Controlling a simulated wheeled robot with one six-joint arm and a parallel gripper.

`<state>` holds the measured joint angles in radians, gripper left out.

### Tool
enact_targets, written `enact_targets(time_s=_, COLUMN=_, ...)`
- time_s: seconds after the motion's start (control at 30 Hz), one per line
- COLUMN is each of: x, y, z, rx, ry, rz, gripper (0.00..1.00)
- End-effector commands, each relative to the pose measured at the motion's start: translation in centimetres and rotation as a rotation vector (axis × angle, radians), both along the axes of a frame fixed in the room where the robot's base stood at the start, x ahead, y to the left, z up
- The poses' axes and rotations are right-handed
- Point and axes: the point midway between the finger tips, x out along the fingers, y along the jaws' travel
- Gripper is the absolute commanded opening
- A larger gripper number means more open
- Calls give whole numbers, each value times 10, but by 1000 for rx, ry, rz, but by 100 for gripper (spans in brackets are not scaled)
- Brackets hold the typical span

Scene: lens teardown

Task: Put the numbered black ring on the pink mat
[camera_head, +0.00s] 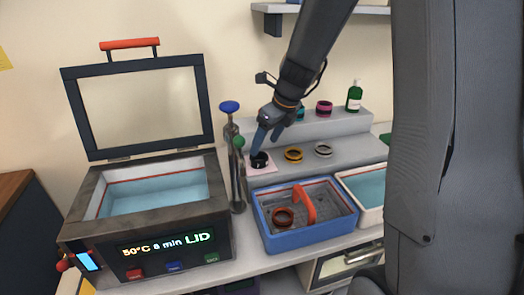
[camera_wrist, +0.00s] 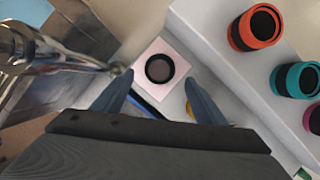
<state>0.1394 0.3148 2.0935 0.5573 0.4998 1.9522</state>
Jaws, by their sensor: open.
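The black ring (camera_head: 260,161) rests on the pale pink mat (camera_head: 253,170), at the left end of the grey ledge. In the wrist view the ring (camera_wrist: 148,68) lies flat near the middle of the mat (camera_wrist: 177,88). Any numbers on the ring are too small to make out. My gripper (camera_head: 263,143) is just above the ring in the head view. In the wrist view its two fingers (camera_wrist: 154,84) are spread wide, apart from the ring, with nothing between them.
A metal cylinder (camera_head: 238,180) with blue and green knobs stands left of the mat. The open-lidded heated bath (camera_head: 140,235) is further left. A blue basket tray (camera_head: 285,240) is in front.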

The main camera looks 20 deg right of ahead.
Motion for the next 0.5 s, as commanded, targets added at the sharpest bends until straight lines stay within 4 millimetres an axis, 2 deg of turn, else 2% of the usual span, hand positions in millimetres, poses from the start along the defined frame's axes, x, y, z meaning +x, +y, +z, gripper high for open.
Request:
enact_targets(time_s=0.03, x=-3, y=-2, z=11, rx=0, ry=-5, rz=-1, gripper=66)
enact_targets(time_s=0.2, x=-12, y=-9, z=37, rx=-1, ry=-3, rz=0, gripper=66)
enact_targets(time_s=0.37, x=-17, y=-12, z=52, rx=1, ry=-1, rz=0, gripper=66)
enact_targets(time_s=0.5, x=-24, y=-11, z=53, rx=-22, ry=-4, rz=52, gripper=66)
